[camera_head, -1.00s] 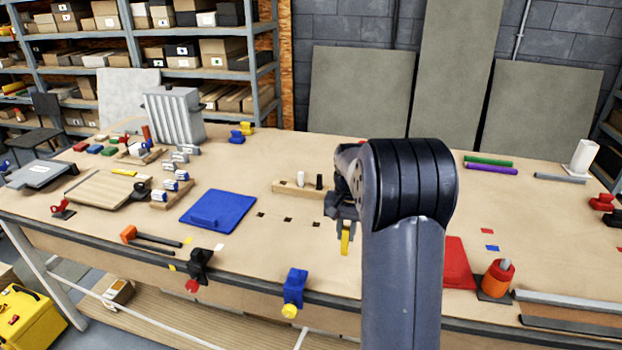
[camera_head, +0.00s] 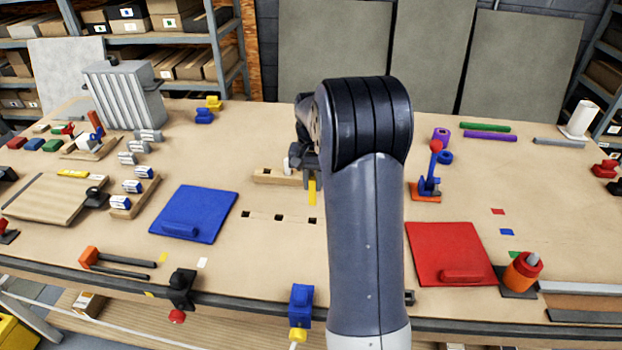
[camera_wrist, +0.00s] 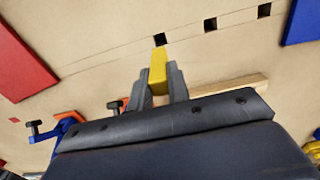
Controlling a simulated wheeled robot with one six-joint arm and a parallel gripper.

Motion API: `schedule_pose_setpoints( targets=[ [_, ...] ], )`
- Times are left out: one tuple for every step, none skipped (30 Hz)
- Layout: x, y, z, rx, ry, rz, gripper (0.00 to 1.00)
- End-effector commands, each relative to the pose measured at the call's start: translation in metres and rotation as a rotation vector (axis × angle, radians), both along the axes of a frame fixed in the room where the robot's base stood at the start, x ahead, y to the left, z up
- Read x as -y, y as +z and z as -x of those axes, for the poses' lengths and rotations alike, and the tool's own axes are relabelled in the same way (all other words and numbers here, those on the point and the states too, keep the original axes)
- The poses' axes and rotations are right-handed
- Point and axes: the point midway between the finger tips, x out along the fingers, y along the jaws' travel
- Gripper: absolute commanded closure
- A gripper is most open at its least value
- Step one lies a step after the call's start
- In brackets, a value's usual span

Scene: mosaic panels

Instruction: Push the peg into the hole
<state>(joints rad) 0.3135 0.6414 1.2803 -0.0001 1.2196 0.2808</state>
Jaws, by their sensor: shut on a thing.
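My gripper (camera_head: 311,175) is shut on a yellow peg (camera_head: 312,192), which points down. In the wrist view the peg (camera_wrist: 158,72) sits between the two fingers (camera_wrist: 160,88). Three dark square holes lie in a row in the tabletop: a left hole (camera_head: 245,214), a middle hole (camera_head: 279,217) and a right hole (camera_head: 312,220). The peg's lower end is above and just behind the right hole in the head view. In the wrist view its tip is close to that hole (camera_wrist: 160,40). The hole is uncovered; the exact height gap cannot be told.
A wooden block (camera_head: 262,179) with a white peg (camera_head: 287,165) stands behind the holes, partly hidden by my gripper. A blue panel (camera_head: 190,212) lies left and a red panel (camera_head: 450,247) right. A red-blue device (camera_head: 431,180) stands right of my arm. The wood around the holes is clear.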

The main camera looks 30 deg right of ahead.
Motion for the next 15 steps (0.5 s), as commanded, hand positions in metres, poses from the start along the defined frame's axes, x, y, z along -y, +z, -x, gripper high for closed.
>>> schedule_pose_setpoints(
  targets=[
    [0.000, 0.000, 0.000, 0.000, 0.000, 0.000, 1.00],
    [0.000, 0.000, 0.000, 0.000, 0.000, 0.000, 1.00],
    [0.000, 0.001, 0.000, 0.000, 0.000, 0.000, 1.00],
    [0.000, 0.001, 0.000, 0.000, 0.000, 0.000, 1.00],
    [0.000, -0.001, 0.000, -0.001, 0.000, -0.001, 1.00],
    [0.000, -0.003, 0.000, -0.001, 0.000, -0.001, 1.00],
    [0.000, -0.005, 0.000, -0.001, 0.000, -0.001, 1.00],
    [0.000, -0.007, 0.000, -0.001, 0.000, -0.001, 1.00],
    [0.000, -0.010, 0.000, -0.001, 0.000, -0.001, 1.00],
    [0.000, -0.012, 0.000, -0.001, 0.000, -0.001, 1.00],
    [0.000, -0.014, 0.000, -0.001, 0.000, -0.001, 1.00],
    [0.000, -0.018, 0.000, -0.001, 0.000, -0.001, 1.00],
    [0.000, -0.021, 0.000, -0.001, 0.000, -0.001, 1.00],
    [0.000, -0.024, 0.000, -0.001, 0.000, -0.001, 1.00],
    [0.000, -0.028, 0.000, -0.001, 0.000, -0.001, 1.00]
  ],
)
